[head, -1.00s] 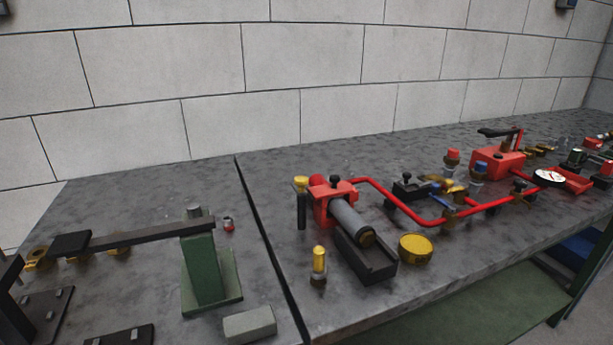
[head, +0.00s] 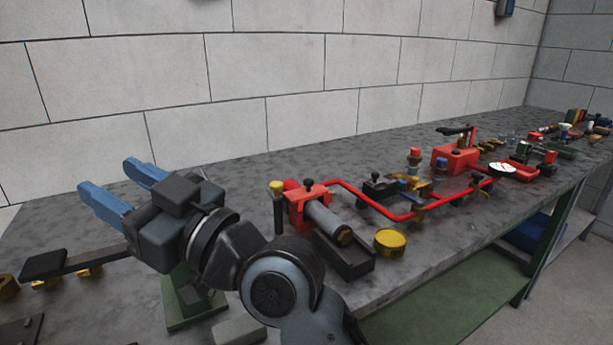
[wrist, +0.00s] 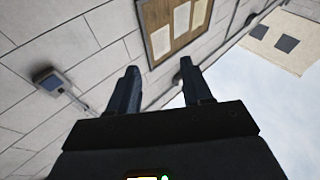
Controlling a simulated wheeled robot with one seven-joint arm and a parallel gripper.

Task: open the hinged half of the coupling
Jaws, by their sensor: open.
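In the head view, a red block (head: 312,206) with a black knob on top sits around a grey cylinder (head: 326,220) at one end of the red pipe (head: 385,208). It looks like the coupling, but I cannot make out a hinge or which half swings. My gripper (head: 108,177) is open and empty, raised at the left over the bench, well left of the red block. Its two blue fingers point up and left, away from the block. In the wrist view my gripper (wrist: 158,67) shows two parted fingers with nothing between them; no coupling shows there.
A dark trough (head: 349,257) lies under the grey cylinder. A yellow disc (head: 392,243) and a yellow-topped black post (head: 278,208) stand close by. A green stand (head: 172,300) is partly behind my arm. The wrist view shows a wall and notice board (wrist: 172,30).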

